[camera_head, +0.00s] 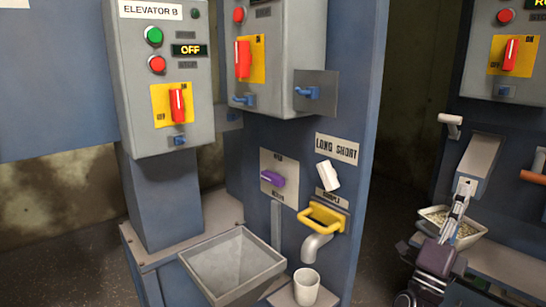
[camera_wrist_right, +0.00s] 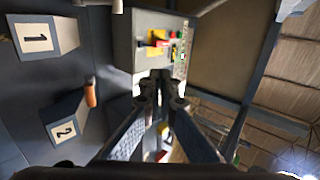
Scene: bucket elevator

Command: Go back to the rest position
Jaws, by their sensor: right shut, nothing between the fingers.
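My right gripper (camera_head: 465,186) is at the lower right of the head view, pointing up, its fingers together and empty. It is in front of a pale tray (camera_head: 470,240) with grainy material, which it partly hides; I cannot tell whether they touch. In the right wrist view, the right gripper (camera_wrist_right: 160,84) has its fingertips together at the middle of the picture, with nothing held. My left gripper is not in view.
The elevator B control box (camera_head: 170,95) has a red switch (camera_head: 178,105) and reads OFF. Below are a grey hopper (camera_head: 235,262), a white cup (camera_head: 306,286) under a spout, a yellow handle (camera_head: 326,216) and a purple handle (camera_head: 272,177). A dark gap lies between the panels.

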